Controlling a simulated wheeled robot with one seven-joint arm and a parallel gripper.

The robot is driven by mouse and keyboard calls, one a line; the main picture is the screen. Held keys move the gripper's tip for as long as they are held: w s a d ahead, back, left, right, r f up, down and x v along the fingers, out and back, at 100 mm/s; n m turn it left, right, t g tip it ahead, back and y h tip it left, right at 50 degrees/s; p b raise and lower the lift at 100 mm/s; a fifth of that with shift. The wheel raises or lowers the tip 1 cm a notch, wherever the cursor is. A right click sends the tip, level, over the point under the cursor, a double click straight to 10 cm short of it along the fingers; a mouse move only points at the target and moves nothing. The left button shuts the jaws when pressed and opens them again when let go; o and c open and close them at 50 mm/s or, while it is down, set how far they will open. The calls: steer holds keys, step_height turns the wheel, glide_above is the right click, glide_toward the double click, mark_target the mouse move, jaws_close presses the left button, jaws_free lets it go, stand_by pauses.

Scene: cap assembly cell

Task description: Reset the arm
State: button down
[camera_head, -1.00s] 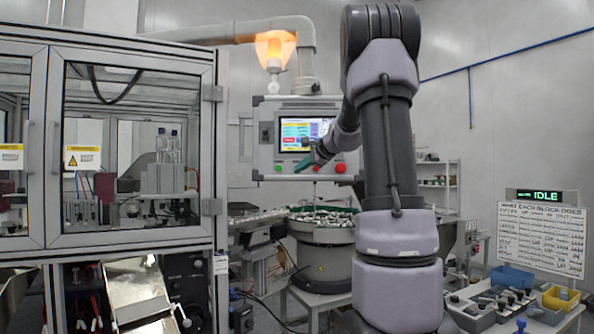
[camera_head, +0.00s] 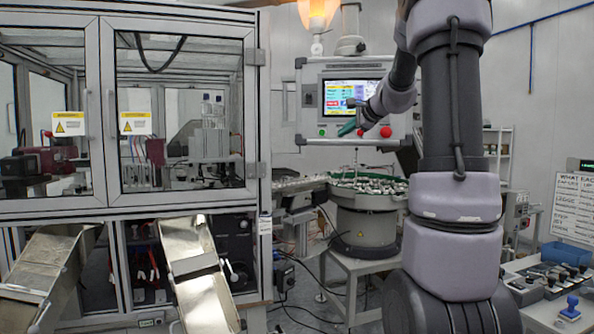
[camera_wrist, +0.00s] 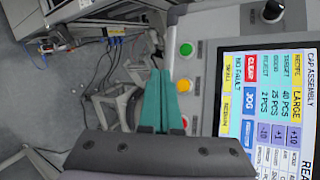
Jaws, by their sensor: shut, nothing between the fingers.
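My gripper has green fingers, which show in the head view (camera_head: 348,128) in front of the lower part of the control panel (camera_head: 312,122). In the wrist view my gripper (camera_wrist: 162,100) has its two fingers together, with nothing between them. The panel's lit screen (camera_wrist: 270,110) fills the right of the wrist view and shows the words CAP ASSEMBLY, NO FAULT and LARGE. A green button (camera_wrist: 186,50) and a yellow button (camera_wrist: 184,85) lie just right of the fingers. Whether the fingertips touch the panel, I cannot tell.
A glazed machine cabinet (camera_head: 262,200) stands at the left, with metal chutes (camera_head: 200,270) below it. A bowl feeder (camera_head: 368,225) stands below the panel. A bench with blue bins (camera_head: 567,254) is at the lower right. An orange lamp (camera_head: 317,12) glows above.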

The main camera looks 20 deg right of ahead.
steer(key=s+a+f+n+g+y, duration=0.15)
steer(key=s+a+n, duration=0.25)
steer(key=s+a, duration=0.45)
steer(key=s+a+f+n+g, duration=0.15)
steer(key=s+a+n, duration=0.25)
steer(key=s+a, duration=0.4)
steer(key=s+f+n+g+h, duration=0.1)
steer(key=s+f+n, duration=0.2)
steer(key=s, duration=0.5)
steer(key=s+a+f+n+g+h, duration=0.1)
steer(key=s+f+n, duration=0.2)
steer(key=s, duration=0.6)
steer(key=shift+a+f+g+h, duration=0.3)
steer(key=shift+f+h, duration=0.05)
steer(key=shift+f, duration=0.45)
